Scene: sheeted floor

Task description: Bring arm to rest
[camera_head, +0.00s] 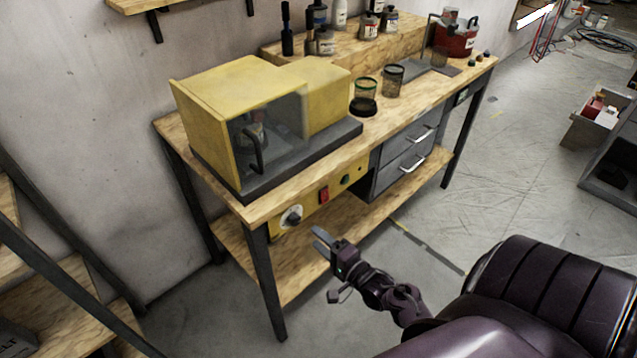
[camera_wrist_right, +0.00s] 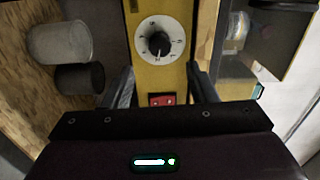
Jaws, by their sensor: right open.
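My right gripper (camera_head: 322,238) is open and empty in the head view. It hangs in front of the workbench, below the front edge of its top. In the right wrist view its two fingers (camera_wrist_right: 160,88) stand apart. The yellow control panel with a black knob on a white dial (camera_wrist_right: 158,44) shows beyond them, and a red switch (camera_wrist_right: 162,99) shows between them. The same dial (camera_head: 291,217) and red switch (camera_head: 324,195) show on the bench front in the head view. My left gripper is not in view.
A yellow machine with a clear cover (camera_head: 207,95) stands on the wooden workbench (camera_head: 385,125). Two jars (camera_head: 392,82) stand right of it. Grey drawers (camera_head: 405,165) hang below the bench top. A shelf rack (camera_head: 60,270) is at left.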

